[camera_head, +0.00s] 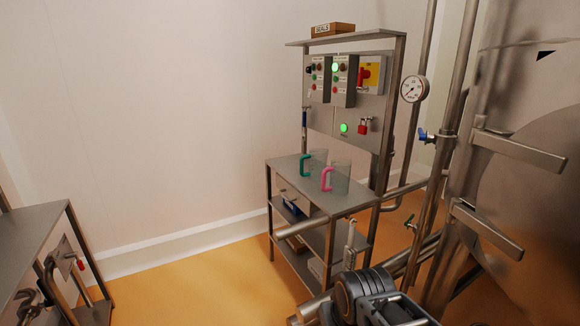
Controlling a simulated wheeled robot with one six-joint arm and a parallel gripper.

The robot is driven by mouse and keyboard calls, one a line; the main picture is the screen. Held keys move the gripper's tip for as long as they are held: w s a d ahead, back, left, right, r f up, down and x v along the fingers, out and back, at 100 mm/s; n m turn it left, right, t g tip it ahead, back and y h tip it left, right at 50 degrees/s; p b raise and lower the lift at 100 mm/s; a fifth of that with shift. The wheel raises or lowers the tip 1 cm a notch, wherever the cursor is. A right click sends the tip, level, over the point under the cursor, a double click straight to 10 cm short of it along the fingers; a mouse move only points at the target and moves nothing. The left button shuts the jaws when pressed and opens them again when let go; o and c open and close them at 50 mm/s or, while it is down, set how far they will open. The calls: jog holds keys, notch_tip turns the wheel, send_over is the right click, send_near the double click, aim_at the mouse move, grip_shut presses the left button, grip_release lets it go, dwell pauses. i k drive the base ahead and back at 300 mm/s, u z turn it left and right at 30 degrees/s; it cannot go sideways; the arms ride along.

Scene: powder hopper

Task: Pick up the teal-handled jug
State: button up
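The teal-handled jug (318,159) is a clear jug standing upright on the top shelf of a steel cart (289,167). Its teal handle (304,165) faces left. A similar clear jug with a pink handle (341,176) stands close in front of it and to its right, covering part of its right side. My gripper (397,309) is at the bottom edge, low in front of the cart and well apart from both jugs. Its fingers cannot be made out, so I cannot tell whether it is open or shut.
A control panel (318,116) with lit green lamps rises behind the cart. Pipes, a gauge (413,89) and a large steel vessel (530,150) stand right. A steel bench (30,232) is at left. The orange floor (200,285) between bench and cart is clear.

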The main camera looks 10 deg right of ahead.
aim_at(318, 158)
jog(key=u, duration=0.85)
jog(key=i, duration=2.55)
jog(key=z, duration=1.35)
jog(key=i, duration=0.75)
jog(key=z, duration=0.9)
